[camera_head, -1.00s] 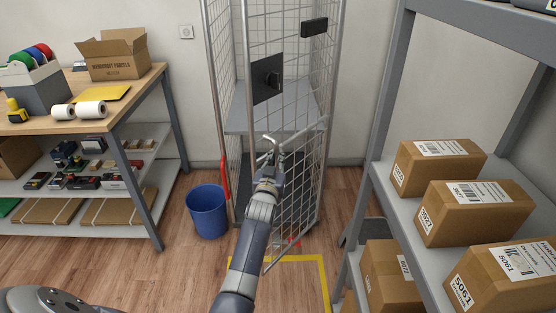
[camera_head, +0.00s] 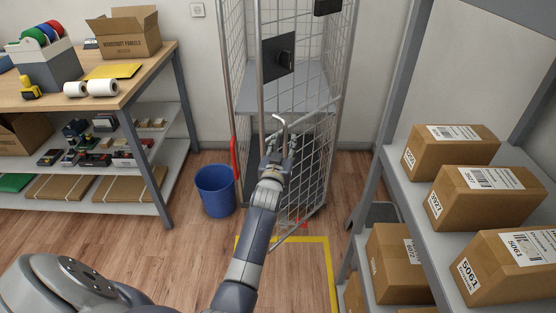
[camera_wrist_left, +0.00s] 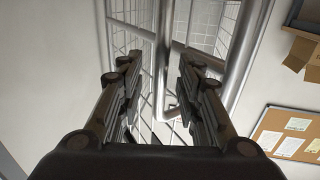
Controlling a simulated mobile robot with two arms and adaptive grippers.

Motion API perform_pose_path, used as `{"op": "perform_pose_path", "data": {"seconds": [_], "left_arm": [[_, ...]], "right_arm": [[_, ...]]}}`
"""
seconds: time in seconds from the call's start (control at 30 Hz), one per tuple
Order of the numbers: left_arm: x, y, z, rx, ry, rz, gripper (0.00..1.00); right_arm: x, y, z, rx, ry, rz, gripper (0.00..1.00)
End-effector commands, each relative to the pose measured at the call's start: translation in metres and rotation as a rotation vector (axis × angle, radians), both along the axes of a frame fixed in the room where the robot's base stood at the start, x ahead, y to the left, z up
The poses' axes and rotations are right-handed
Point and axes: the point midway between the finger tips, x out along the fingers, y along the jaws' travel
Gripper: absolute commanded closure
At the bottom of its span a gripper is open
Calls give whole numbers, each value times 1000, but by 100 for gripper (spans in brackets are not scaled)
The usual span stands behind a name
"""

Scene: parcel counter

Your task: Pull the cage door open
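The cage door (camera_head: 309,165) is a wire mesh panel in a grey tube frame. It stands ajar, angled out from the tall roll cage (camera_head: 231,75). A black latch plate (camera_head: 278,58) sits high on it. A bent grey handle (camera_head: 281,118) juts out lower down. My left gripper (camera_head: 273,150) is just below the handle, close to the door's free edge. In the left wrist view its fingers (camera_wrist_left: 158,95) are apart, with a tube and mesh beyond them. I cannot tell whether they touch the handle. My right gripper is not in view.
A blue bin (camera_head: 214,191) stands left of the cage. A workbench (camera_head: 150,75) is at the left. A shelf with parcels (camera_head: 485,197) stands close on the right. Yellow floor tape (camera_head: 328,275) marks the floor before the cage, which is clear.

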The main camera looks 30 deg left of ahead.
Motion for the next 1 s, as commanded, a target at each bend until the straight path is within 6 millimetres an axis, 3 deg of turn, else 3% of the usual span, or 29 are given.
{"op": "perform_pose_path", "data": {"seconds": [0.3,0.5,0.97,1.0], "left_arm": [[-57,-20,-2,-2,2,2,67],[-84,-28,-1,-1,3,3,67],[-94,-32,-1,-1,2,3,67],[-94,-32,-1,-1,3,3,76]], "right_arm": [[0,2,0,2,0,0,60],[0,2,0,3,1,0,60],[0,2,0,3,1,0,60],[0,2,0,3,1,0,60]]}}
